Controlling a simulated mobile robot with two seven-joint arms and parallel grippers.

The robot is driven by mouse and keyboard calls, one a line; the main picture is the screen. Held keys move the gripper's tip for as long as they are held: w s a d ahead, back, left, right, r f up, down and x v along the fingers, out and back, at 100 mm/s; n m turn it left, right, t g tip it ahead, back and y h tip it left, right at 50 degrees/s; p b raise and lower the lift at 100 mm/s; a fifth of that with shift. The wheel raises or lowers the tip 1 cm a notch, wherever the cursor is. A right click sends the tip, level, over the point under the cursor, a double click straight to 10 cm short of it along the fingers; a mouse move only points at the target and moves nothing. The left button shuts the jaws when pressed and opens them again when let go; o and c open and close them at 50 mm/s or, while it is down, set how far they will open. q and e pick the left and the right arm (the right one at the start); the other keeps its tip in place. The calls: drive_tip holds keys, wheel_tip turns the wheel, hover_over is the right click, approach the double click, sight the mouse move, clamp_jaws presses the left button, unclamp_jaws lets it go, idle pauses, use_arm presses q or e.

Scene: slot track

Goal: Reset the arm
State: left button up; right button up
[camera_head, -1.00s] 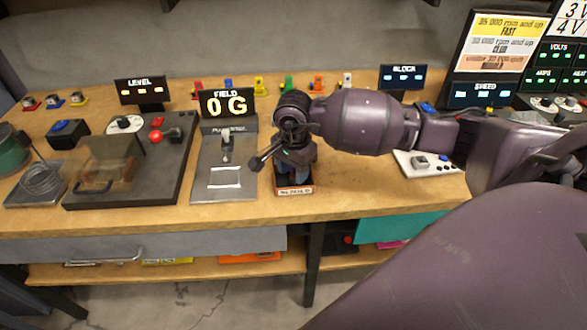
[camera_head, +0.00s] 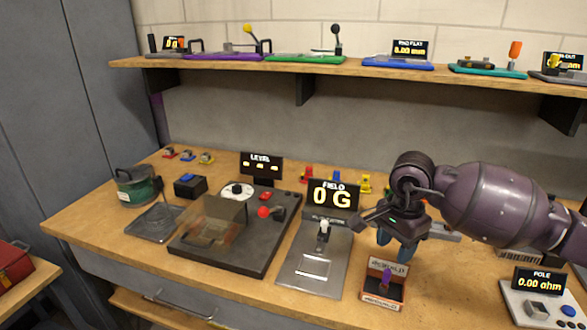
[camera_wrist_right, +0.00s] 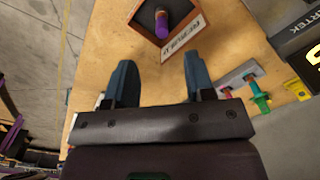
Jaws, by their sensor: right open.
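My right gripper (camera_head: 394,243) is open and empty above the bench, behind and above a small open box. In the right wrist view its two blue fingers (camera_wrist_right: 160,80) stand apart with nothing between them. The small orange-brown box (camera_head: 382,301) has a printed label and sits near the bench's front edge. A purple cylindrical piece (camera_head: 386,279) stands in it, clear of the fingers. In the right wrist view this purple piece (camera_wrist_right: 162,24) lies beyond the fingertips. My left gripper is not in view.
A dark base with a red knob (camera_head: 264,212) stands further left. A meter (camera_head: 540,281) sits at right. A loaded shelf (camera_head: 350,68) runs above.

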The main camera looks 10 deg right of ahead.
drive_tip(key=s+a+r+m+t+y, duration=0.1)
drive_tip(key=s+a+m+t+y, duration=0.2)
drive_tip(key=a+y, duration=0.6)
drive_tip(key=s+a+r+m+y, duration=0.1)
drive_tip(key=s+a+m+y, duration=0.2)
drive_tip(key=a+m+y, duration=0.55)
drive_tip(key=w+d+r+m+t+h, duration=0.1)
drive_tip(key=d+m+t+h, duration=0.3)
drive_tip(key=m+t, duration=0.6)
drive_tip(key=w+d+r+m+t+h, duration=0.15)
drive_tip(key=m+t+h, duration=0.5)
drive_tip(key=m, duration=0.65)
drive_tip(key=s+d+f+m+g+h, duration=0.5)
drive_tip(key=d+f+m+h, duration=0.4)
drive_tip(key=m, duration=0.4)
drive_tip(key=s+a+f+m+g+y, duration=0.1)
drive_tip(key=s+f+m+g, duration=0.45)
drive_tip(key=s, duration=0.45)
drive_tip(key=s+a+f+m+g, duration=0.1)
drive_tip(key=s+f+m+g, duration=0.3)
drive_tip(key=s+f+g, duration=0.45)
drive_tip(key=w+f+n+t, duration=0.1)
drive_tip(key=w+f+t, duration=0.5)
drive_tip(key=t, duration=0.4)
drive_tip(key=shift+w+d+f+y, duration=0.15)
drive_tip(key=shift+w+f+y, duration=0.2)
drive_tip(key=shift+f, duration=0.4)
